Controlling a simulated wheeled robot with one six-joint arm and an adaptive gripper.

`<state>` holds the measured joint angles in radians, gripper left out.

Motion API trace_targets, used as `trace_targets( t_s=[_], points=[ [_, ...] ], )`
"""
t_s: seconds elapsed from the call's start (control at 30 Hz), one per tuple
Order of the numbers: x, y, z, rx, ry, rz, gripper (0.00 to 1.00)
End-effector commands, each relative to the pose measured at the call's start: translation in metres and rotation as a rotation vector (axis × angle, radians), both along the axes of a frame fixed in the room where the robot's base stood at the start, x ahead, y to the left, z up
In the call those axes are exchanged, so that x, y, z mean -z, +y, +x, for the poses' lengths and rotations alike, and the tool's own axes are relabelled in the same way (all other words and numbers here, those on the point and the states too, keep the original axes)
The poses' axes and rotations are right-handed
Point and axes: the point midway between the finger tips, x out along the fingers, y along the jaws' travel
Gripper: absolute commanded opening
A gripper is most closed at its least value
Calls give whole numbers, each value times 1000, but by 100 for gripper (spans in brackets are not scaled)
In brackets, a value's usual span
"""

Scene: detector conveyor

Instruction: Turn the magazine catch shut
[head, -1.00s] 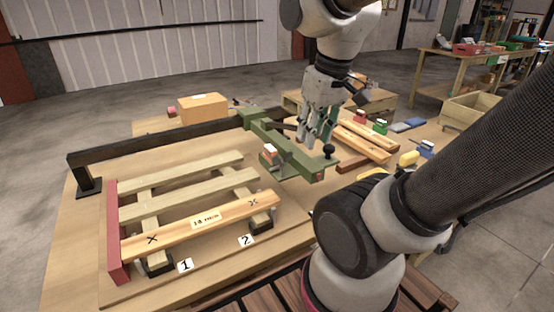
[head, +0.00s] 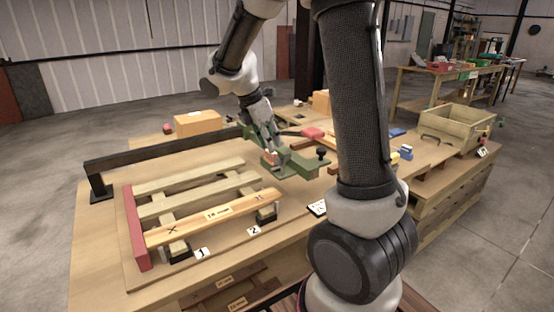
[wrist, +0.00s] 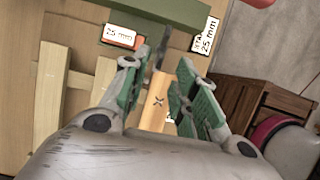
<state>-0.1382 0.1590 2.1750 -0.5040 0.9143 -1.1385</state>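The green tool frame (head: 293,161) stands on the bench, with a black knob (head: 321,152) at its right end. An orange block with a pale label (head: 271,157) sits at its left part; an orange-red piece labelled 25 mm (wrist: 124,37) shows beside the green bar (wrist: 168,10) in the wrist view. I cannot tell for sure which part is the magazine catch. My gripper (head: 268,146) is just above the frame's left part.
A slatted wooden pallet (head: 200,204) lies in a jig with a red stop (head: 137,228) at left. A dark rail (head: 160,152) runs behind it. A cardboard box (head: 198,122) stands at the back. A red-ended piece (head: 312,132) lies behind the frame. An open wooden crate (head: 455,130) stands right.

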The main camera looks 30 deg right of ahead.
Motion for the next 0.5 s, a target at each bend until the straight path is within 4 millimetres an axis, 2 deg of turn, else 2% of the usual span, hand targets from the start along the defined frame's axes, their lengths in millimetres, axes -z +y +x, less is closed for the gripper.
trace_targets(
  t_s=[0.3, 0.5],
  points=[
    [48, -20, -1, 5, 3, 1, 29],
    [65, -27, 0, 5, 1, 2, 29]
  ],
)
